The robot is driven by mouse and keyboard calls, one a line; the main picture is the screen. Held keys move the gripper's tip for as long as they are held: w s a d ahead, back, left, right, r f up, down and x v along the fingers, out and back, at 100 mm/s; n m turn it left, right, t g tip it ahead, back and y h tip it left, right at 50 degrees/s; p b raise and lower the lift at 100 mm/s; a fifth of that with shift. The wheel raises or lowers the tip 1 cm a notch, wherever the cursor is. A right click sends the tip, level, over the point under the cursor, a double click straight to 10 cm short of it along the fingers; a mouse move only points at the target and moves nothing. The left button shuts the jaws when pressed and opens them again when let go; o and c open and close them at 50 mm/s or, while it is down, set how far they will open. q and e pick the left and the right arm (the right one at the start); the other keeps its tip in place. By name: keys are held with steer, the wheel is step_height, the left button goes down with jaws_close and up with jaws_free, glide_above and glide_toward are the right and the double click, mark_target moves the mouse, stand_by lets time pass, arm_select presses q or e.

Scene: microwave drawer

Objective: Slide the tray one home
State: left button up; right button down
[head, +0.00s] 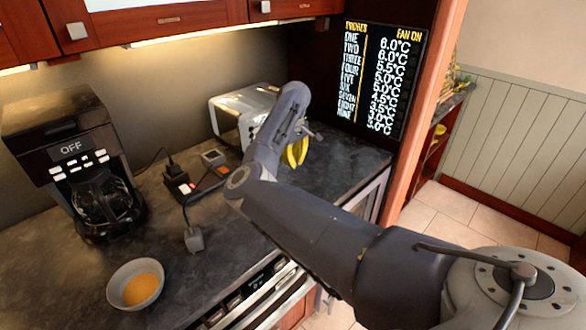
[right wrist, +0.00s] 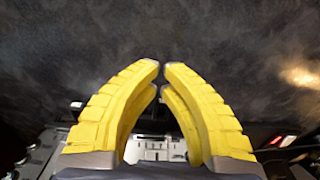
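No tray that I can identify as tray one shows in either view. My right gripper (head: 297,152) hangs over the far right of the dark counter, in front of the metal toaster. In the right wrist view, its yellow fingers (right wrist: 162,68) curve inward with their tips almost meeting. Nothing is seen between the tips, and dark counter lies beyond them. A silver-trimmed appliance front (head: 245,305) is set below the counter edge, partly hidden by my right arm. My left gripper is not in view.
A coffee maker (head: 75,150) reading OFF and a bowl of orange food (head: 135,284) stand at left. A toaster (head: 232,112) and a small corded device (head: 180,186) are at the back. A display (head: 378,75) lists temperatures. Cabinets (head: 160,20) hang above.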

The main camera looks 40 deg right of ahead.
step_height(320, 180, up, 6)
stand_by(0.4)
